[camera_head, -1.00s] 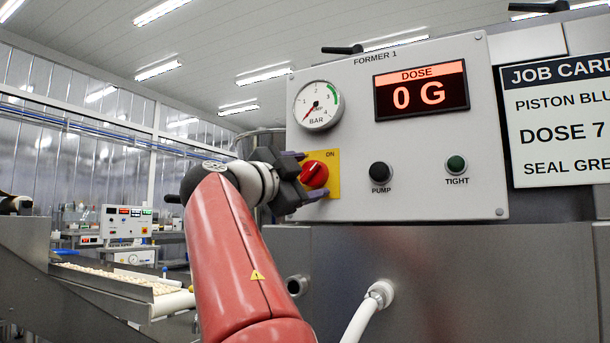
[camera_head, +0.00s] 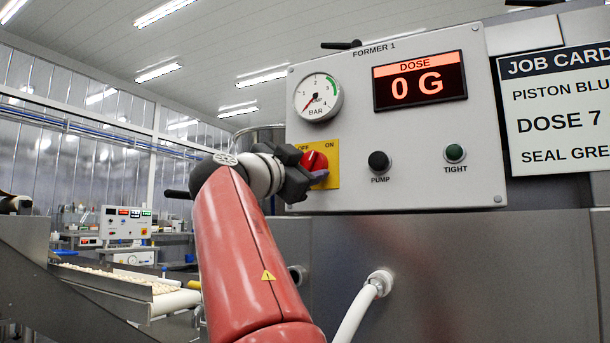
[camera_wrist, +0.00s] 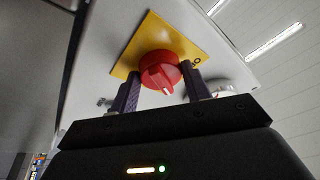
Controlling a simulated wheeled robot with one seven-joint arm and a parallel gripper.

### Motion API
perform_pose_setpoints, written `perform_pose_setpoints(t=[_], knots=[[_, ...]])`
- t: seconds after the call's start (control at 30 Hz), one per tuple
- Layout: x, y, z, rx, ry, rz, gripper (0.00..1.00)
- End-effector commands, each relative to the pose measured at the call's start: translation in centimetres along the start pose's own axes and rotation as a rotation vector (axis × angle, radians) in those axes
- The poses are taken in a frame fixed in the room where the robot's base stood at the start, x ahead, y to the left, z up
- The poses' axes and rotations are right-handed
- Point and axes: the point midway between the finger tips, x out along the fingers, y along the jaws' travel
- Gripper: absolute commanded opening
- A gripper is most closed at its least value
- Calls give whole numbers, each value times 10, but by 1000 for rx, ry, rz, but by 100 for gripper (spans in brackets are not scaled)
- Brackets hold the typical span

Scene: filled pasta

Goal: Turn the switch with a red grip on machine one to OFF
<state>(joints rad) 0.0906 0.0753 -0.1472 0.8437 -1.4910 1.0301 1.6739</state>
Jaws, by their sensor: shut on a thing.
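The switch with the red grip (camera_head: 319,161) sits on a yellow plate (camera_head: 333,167) on the panel marked FORMER 1 (camera_head: 420,140). The words OFF and ON show at the plate's upper left and upper right. My gripper (camera_head: 309,168) is at the switch from the left and hides part of the grip and plate. In the wrist view, the round red grip (camera_wrist: 160,72) lies between the two dark fingers of my gripper (camera_wrist: 161,78), which is shut on it. A pale mark shows on the grip's edge. Which label it points to cannot be told.
The panel also bears a pressure gauge (camera_head: 318,98), a display reading 0 G (camera_head: 420,80), a black PUMP button (camera_head: 378,161) and a green TIGHT button (camera_head: 455,153). A job card (camera_head: 558,110) hangs at the right. A white hose (camera_head: 362,305) runs below the panel.

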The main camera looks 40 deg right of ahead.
Motion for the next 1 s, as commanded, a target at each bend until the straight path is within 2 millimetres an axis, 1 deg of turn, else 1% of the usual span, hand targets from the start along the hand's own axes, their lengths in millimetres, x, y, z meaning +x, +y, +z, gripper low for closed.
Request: perform_pose_setpoints(t=[0.03,1.0], knots=[[-1,3,2,-39,-2,-12,25],[2,5,-7,-909,-62,-281,25]])
